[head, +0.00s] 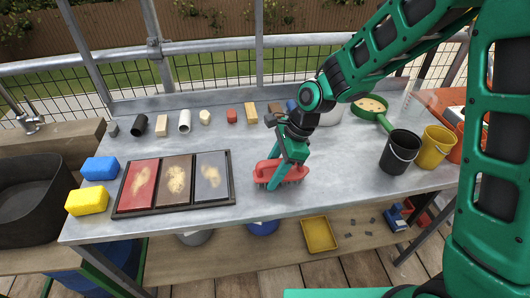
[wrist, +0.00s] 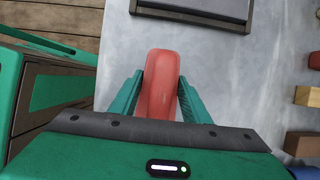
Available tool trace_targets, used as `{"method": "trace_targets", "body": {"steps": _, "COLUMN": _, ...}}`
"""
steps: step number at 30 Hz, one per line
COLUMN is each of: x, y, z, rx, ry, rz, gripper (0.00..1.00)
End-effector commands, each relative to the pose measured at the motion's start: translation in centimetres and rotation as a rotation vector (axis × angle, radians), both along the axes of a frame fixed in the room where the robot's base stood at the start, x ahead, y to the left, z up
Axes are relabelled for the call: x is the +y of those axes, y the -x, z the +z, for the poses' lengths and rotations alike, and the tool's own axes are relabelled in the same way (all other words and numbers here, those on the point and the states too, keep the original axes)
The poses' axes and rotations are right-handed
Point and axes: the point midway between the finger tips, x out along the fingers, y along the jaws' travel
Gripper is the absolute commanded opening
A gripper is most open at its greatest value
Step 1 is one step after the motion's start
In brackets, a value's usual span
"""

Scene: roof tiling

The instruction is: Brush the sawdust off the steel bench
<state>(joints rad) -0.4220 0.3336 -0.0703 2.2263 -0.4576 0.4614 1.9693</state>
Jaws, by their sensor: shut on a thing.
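The steel bench (head: 330,165) is a grey tabletop across the middle of the head view; its bare surface also shows in the wrist view (wrist: 235,70). A red brush (head: 268,171) with dark bristles is at the bench's front middle. My gripper (head: 283,176) is shut on it from above; in the wrist view the brush (wrist: 160,85) sits between both green fingers. I cannot tell whether the bristles touch the steel. Left of it, a dark-framed tray (head: 175,209) holds a red, a brown and a grey panel, each with a pale sawdust-like patch (head: 177,180). No clear sawdust shows on the bare steel.
Small blocks and cylinders (head: 184,122) line the bench's back. A blue sponge (head: 100,168) and a yellow sponge (head: 87,201) lie at left. A black bucket (head: 399,152), a yellow bucket (head: 436,147) and a green sieve (head: 371,106) stand at right. A yellow tray (head: 319,235) is below.

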Motion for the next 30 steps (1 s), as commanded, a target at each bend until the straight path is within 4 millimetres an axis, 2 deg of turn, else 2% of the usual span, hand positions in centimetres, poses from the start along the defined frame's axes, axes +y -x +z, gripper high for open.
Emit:
{"method": "trace_targets", "body": {"steps": 2, "x": -0.1, "y": -0.1, "z": 0.4, "rx": 0.0, "ry": -0.001, "rz": -0.003, "gripper": 0.22}}
{"method": "trace_targets", "body": {"steps": 4, "x": -0.2, "y": -0.2, "z": 2.4, "rx": -0.005, "ry": -0.003, "rz": -0.005, "gripper": 0.22}}
{"method": "trace_targets", "body": {"steps": 21, "x": -1.0, "y": -0.4, "z": 7.3, "rx": -0.002, "ry": -0.001, "rz": -0.016, "gripper": 0.22}}
{"method": "trace_targets", "body": {"steps": 30, "x": -1.3, "y": -0.4, "z": 8.1, "rx": 0.0, "ry": 0.0, "rz": -0.019, "gripper": 0.22}}
